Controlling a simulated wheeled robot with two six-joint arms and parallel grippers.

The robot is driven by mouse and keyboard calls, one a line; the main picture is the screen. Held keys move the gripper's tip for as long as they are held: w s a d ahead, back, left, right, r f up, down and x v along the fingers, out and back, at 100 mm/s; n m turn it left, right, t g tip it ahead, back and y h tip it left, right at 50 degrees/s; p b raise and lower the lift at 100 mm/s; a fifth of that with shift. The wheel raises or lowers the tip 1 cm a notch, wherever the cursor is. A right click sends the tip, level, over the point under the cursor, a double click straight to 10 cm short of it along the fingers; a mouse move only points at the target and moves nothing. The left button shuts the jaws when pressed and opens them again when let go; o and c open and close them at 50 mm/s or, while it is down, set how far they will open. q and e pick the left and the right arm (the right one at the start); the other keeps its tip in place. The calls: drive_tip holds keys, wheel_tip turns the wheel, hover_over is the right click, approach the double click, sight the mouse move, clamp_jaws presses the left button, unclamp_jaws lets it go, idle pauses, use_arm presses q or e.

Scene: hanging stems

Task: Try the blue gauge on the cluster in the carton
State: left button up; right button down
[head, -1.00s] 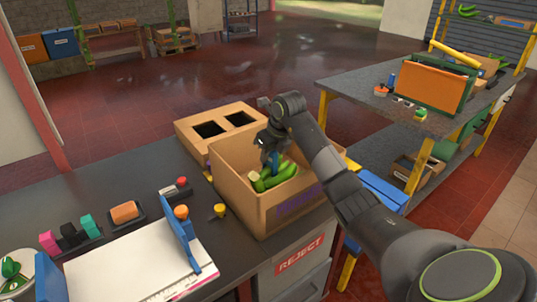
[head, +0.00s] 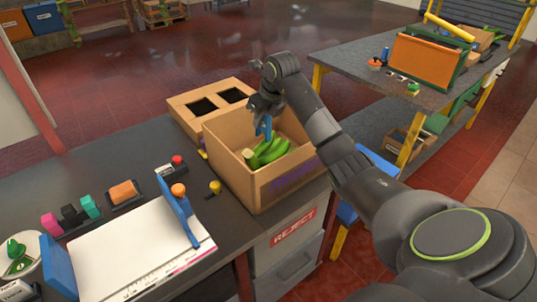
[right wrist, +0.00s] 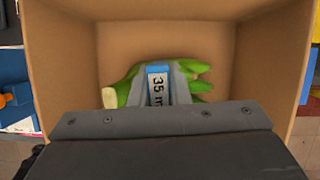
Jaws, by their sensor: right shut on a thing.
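The open cardboard carton (head: 228,165) stands on the dark bench. A cluster of green bananas (head: 268,151) lies inside it and also shows in the right wrist view (right wrist: 119,93). My right gripper (head: 264,118) is over the carton, shut on the blue gauge (head: 265,128). In the right wrist view the gauge (right wrist: 157,80) carries a white label starting "35 m" and lies in front of the middle of the cluster. The gauge's lower end is close to the fruit; I cannot tell whether they touch. My left gripper is not in view.
A cardboard box with two square openings (head: 184,100) stands behind the carton. A white board with a blue fence (head: 178,212), coloured blocks (head: 70,215) and small knobs lie left. A shelf with an orange panel (head: 428,65) stands right.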

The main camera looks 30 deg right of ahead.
drive_tip(key=shift+r+p, duration=1.15)
drive_tip(key=shift+r, duration=0.95)
